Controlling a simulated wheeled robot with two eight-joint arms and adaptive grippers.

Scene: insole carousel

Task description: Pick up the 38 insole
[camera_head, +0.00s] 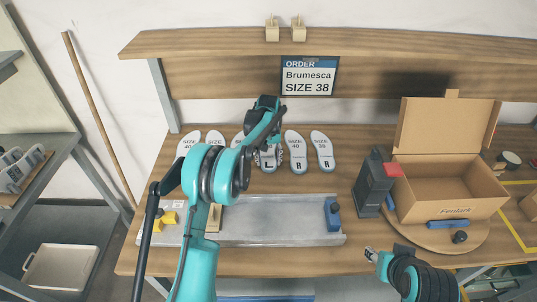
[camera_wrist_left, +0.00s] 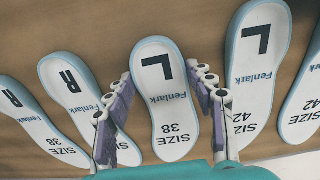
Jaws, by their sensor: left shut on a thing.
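The left 38 insole (camera_wrist_left: 164,100), white with a blue-grey rim and marked L, Fenlark, SIZE 38, is between the fingers of my left gripper (camera_wrist_left: 164,112) in the left wrist view. The fingers are shut on its sides. In the head view the insole (camera_head: 267,160) is partly hidden by my left gripper (camera_head: 266,140). I cannot tell whether it touches the table. A right 38 insole (camera_head: 323,150) lies at the right end of the row; it also shows in the left wrist view (camera_wrist_left: 40,128). My right gripper (camera_head: 371,254) is at lower right, its opening unclear.
Other insoles (camera_head: 295,150) lie close on both sides, including a size 42 left one (camera_wrist_left: 256,75). A grey tray (camera_head: 280,238) is in front. An open Fenlark box (camera_head: 455,208) stands on a round wooden turntable (camera_head: 425,236) at right. An order sign (camera_head: 308,77) reads Brumesca SIZE 38.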

